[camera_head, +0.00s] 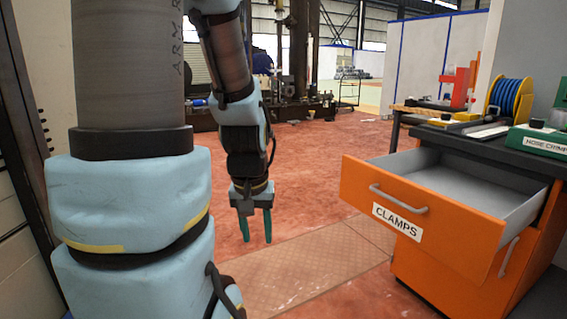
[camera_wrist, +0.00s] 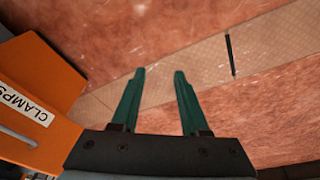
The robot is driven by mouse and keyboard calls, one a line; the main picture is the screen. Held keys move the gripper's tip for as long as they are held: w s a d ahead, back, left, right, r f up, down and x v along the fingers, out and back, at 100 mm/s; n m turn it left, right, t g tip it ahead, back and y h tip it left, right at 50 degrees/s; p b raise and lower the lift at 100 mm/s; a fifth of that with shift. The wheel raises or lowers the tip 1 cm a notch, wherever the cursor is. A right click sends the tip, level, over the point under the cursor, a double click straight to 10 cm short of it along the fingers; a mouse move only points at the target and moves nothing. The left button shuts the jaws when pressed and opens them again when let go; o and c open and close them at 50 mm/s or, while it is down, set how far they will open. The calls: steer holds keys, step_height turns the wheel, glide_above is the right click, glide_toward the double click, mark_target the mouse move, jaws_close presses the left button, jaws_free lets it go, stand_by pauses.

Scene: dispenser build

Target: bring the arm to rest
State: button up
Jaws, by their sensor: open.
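My gripper (camera_head: 256,228) hangs from my arm, pointing down over the floor, left of the orange cabinet. Its two green fingers stand apart with nothing between them. In the wrist view my gripper (camera_wrist: 159,73) also shows open and empty, with bare floor beyond the fingertips. My arm is bent and reaches down from the upper left in the head view.
An orange drawer (camera_head: 417,217) labelled CLAMPS stands pulled out to the right of my gripper; its visible inside looks empty. A blue hose reel (camera_head: 511,98) and a green box (camera_head: 540,140) sit on the worktop. A thin dark bar (camera_wrist: 229,54) shows over the floor.

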step_height(320, 180, up, 18)
steer(key=s+a+p, duration=0.1)
steer(key=p, duration=1.6)
steer(key=shift+f, duration=0.15)
stand_by(2.1)
